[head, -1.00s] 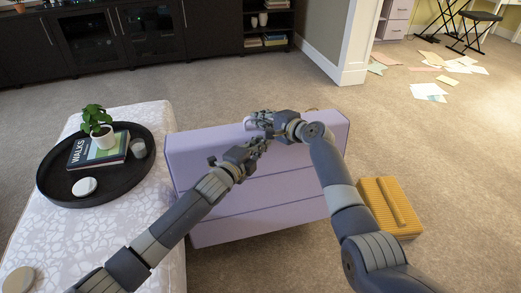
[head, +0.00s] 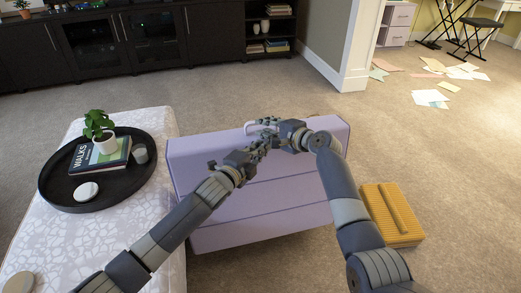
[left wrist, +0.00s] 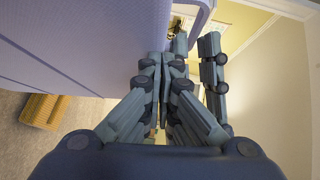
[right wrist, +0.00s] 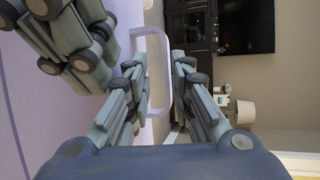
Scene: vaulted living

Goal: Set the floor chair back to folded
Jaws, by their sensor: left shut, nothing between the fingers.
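The lilac floor chair (head: 290,195) stands in the middle of the head view, with a wide seamed panel facing me. A pale loop handle (right wrist: 150,72) is at its top edge; it also shows in the head view (head: 249,128). My right gripper (head: 266,124) is open at the top edge. My left gripper (head: 268,143) is shut and empty just in front of the panel, close below the right one. In the left wrist view its fingertips (left wrist: 165,62) are together beside the lilac surface.
A white patterned ottoman (head: 150,235) stands close at the left, bearing a black tray (head: 62,197) with a plant, book, cup and white disc. A yellow ribbed object (head: 405,238) lies on the carpet at the right. Papers are scattered at the back right. Carpet behind the chair is clear.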

